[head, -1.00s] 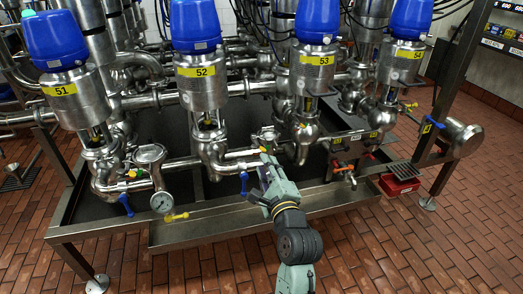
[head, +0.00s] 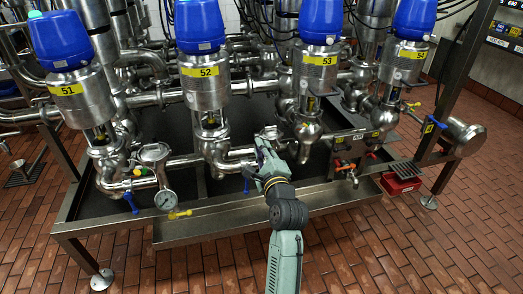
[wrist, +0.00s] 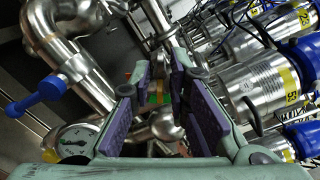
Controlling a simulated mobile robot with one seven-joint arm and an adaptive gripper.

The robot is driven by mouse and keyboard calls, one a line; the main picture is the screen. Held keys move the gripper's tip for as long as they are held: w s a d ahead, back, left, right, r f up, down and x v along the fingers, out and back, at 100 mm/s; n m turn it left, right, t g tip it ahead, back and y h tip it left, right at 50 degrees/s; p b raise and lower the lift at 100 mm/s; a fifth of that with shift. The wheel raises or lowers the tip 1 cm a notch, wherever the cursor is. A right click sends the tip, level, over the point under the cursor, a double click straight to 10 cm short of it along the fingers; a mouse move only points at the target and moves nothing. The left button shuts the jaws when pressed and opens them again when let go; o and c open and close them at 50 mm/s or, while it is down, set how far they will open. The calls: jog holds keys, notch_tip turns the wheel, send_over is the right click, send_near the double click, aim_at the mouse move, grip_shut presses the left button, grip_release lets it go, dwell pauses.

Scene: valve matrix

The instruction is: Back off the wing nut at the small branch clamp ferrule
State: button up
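My gripper (head: 262,142) reaches forward to the small branch pipe between valves 52 and 53. In the wrist view its purple-padded fingers (wrist: 157,82) stand apart on either side of a small green and orange piece (wrist: 156,98), with gaps visible. That piece sits on the branch line where the clamp ferrule would be. I cannot make out the wing nut's shape there. In the head view my gripper hides this spot.
A blue-handled valve (wrist: 42,100) and a pressure gauge (head: 166,199) are to the left. Valve 52 (head: 203,87) and valve 53 (head: 317,75) rise behind. A steel trough (head: 225,217) runs along the front. A red box (head: 400,184) stands at right.

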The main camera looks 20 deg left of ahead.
grip_shut()
jog(key=shift+n, duration=0.4)
jog(key=n+b, duration=0.3)
jog(key=n, duration=0.4)
jog(key=n+b, duration=0.2)
jog(key=n, duration=0.6)
jog(key=n+b, duration=0.3)
jog(key=n, duration=0.4)
jog(key=shift+w+d+f+b, duration=0.1)
jog(key=shift+f+b, duration=0.15)
jog(key=shift+b, duration=0.05)
jog(key=shift+n, duration=0.4)
jog(key=shift+o, duration=1.5)
grip_release()
